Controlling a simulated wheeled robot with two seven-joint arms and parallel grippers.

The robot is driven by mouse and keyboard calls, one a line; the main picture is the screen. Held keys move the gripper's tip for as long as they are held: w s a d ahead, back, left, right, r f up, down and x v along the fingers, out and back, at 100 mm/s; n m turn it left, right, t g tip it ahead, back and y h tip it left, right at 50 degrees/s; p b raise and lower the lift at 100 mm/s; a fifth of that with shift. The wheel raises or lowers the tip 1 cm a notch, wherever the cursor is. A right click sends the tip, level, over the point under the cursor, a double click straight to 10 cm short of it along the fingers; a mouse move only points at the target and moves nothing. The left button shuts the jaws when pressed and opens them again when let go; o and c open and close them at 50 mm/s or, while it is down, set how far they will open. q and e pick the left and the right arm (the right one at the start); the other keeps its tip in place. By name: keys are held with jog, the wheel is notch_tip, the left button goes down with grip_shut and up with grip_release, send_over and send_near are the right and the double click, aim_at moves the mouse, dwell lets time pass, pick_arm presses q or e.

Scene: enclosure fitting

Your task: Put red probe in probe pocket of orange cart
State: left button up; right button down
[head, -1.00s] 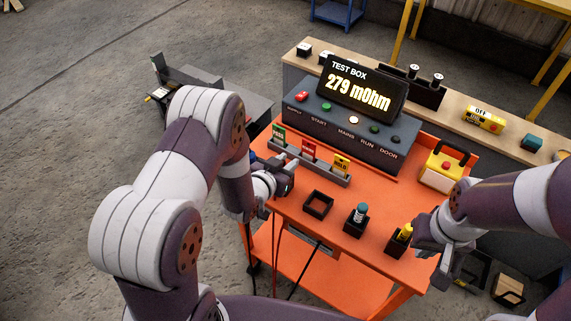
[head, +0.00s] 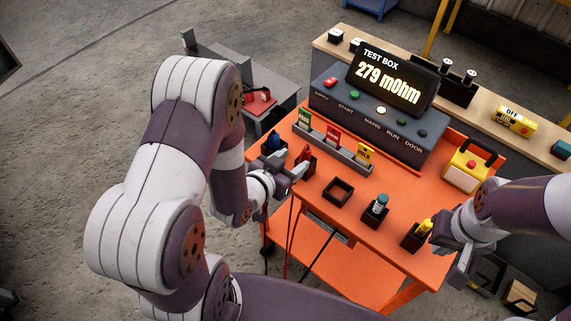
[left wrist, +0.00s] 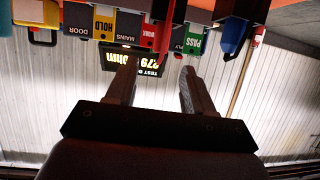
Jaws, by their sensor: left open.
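The red probe (head: 304,154) stands in a dark pocket at the left end of the orange cart (head: 350,240). A blue probe (head: 274,140) stands left of it. My left gripper (head: 292,173) is open and empty, just in front of the red probe. The left wrist view is upside down; there the open fingers (left wrist: 158,66) point toward the red probe (left wrist: 166,22), which shows at the top between them. Its lower part is hard to make out. My right gripper (head: 460,258) is beside the yellow probe (head: 425,227); its fingers are unclear.
An empty square pocket (head: 338,191) stands mid-cart, with a teal-topped item (head: 379,204) in a holder to its right. A card rack (head: 333,147) and the test box (head: 370,130) reading 279 mOhm stand behind. Cables hang at the front left.

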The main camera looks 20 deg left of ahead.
pick_arm(q)
jog(key=s+a+r+n+g+y, duration=0.2)
jog(key=s+r+g, duration=0.3)
jog(key=s+g, duration=0.6)
jog(key=shift+s+a+r+n+g+y, duration=0.25)
jog(key=shift+n+y, duration=0.25)
jog(key=shift+y, duration=0.4)
jog(key=shift+s+f, duration=0.1)
